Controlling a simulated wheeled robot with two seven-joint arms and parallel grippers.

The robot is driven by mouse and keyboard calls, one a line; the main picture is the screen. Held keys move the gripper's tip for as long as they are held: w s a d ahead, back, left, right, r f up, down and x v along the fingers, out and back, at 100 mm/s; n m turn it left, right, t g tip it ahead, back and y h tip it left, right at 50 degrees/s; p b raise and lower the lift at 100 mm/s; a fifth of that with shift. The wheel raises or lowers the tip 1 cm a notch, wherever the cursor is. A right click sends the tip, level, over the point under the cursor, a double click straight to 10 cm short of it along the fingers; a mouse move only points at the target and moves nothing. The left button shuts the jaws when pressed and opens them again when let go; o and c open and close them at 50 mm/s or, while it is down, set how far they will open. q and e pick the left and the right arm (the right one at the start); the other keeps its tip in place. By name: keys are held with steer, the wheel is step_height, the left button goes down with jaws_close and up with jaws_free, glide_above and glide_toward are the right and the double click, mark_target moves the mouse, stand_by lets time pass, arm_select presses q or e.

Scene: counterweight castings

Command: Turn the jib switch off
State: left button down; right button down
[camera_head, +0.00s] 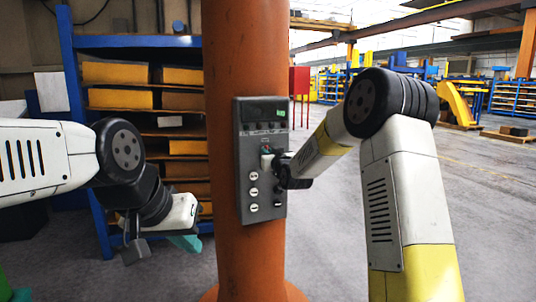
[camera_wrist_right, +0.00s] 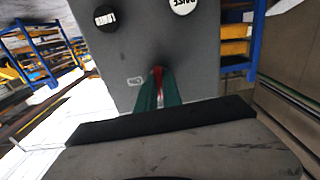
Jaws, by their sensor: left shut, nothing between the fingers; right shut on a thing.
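The grey control panel (camera_head: 243,180) is fixed upright to the orange column. The jib switch shows as a small red lever (camera_wrist_right: 157,72) on the panel face in the right wrist view. My right gripper (camera_wrist_right: 159,92) has its green fingers shut around that lever, which hides most of it. In the head view my right gripper (camera_head: 266,150) is at the panel's upper middle and covers the switch. Whether the switch is on or off cannot be told. My left gripper (camera_head: 186,243) is shut and empty, low and left of the column, apart from the panel.
The panel also has round buttons, among them a black one (camera_wrist_right: 105,16) and a white one (camera_wrist_right: 181,4), close to my right gripper. The orange column (camera_head: 245,50) stands in front of me. A blue rack with yellow bins (camera_head: 117,74) is behind on the left. Open floor (camera_head: 490,200) lies to the right.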

steer(key=c, duration=1.5)
jaws_free()
steer(key=v, duration=0.7)
steer(key=shift+s, duration=0.35)
steer(key=shift+d, duration=0.15)
steer(key=s+d+r+m+g+h, duration=0.1)
steer(key=s+d+g, duration=0.25)
steer(key=s, duration=0.45)
steer(key=s+d+r+m+g+h, duration=0.15)
steer(key=s+d, duration=0.25)
steer(key=s, duration=0.4)
steer(key=s+d+f+g, duration=0.2)
steer(key=s+f+g, duration=0.1)
steer(key=s, duration=0.9)
steer(key=s+d+f+g, duration=0.2)
steer(key=s+f+g, duration=0.1)
steer(key=s, duration=0.9)
steer(key=shift+m+h, duration=0.35)
steer(key=shift+h, duration=0.1)
